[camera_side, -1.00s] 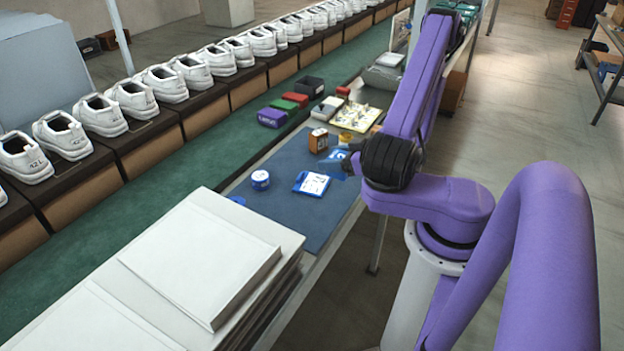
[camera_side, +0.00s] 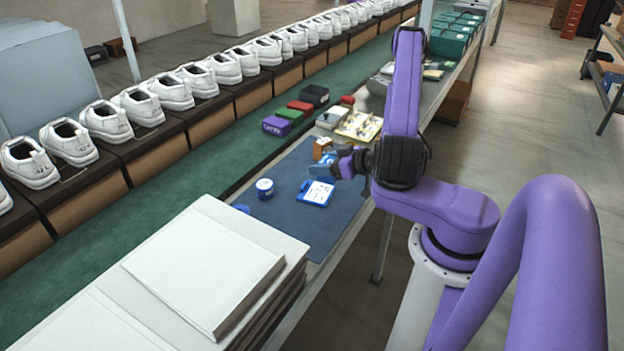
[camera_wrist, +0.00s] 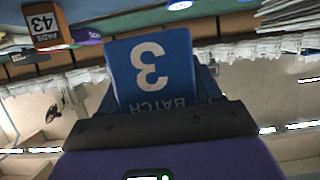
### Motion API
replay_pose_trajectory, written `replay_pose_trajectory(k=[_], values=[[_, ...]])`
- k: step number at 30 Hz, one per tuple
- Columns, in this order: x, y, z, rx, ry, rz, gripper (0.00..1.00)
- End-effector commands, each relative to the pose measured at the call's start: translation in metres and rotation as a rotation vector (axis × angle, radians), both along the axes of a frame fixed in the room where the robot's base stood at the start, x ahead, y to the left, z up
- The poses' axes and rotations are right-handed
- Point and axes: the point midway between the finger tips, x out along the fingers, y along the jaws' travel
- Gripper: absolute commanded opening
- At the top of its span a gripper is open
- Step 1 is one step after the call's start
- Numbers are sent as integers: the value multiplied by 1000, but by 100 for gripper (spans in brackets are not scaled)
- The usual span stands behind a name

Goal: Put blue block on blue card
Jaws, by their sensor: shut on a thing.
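The blue block (camera_wrist: 150,72), marked "BATCH 3", is held in my gripper (camera_wrist: 158,90) in the wrist view, where its lettering shows upside down. In the side view, my gripper (camera_side: 345,162) and the blue block (camera_side: 323,168) are over the far part of the dark blue mat. The block partly hides the orange box behind it. A blue card with a white face (camera_side: 316,193) lies flat on the mat, nearer the camera than the block. The block looks raised, but its height is hard to tell.
On the mat are a blue roll (camera_side: 264,188) and an orange "PADS 43" box (camera_side: 322,147), also in the wrist view (camera_wrist: 45,27). A tray of small parts (camera_side: 358,126) stands beyond. A stack of white boards (camera_side: 205,270) is at the front. Shoes line the conveyor at left.

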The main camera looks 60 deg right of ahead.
Motion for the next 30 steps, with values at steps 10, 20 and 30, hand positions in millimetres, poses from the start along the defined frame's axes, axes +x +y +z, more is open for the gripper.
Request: replay_pose_trajectory(k=[10,20,30], values=[[44,-22,-47,0,-1,1,30],[59,-29,-67,2,0,-1,30],[59,-30,-97,1,0,-1,30]])
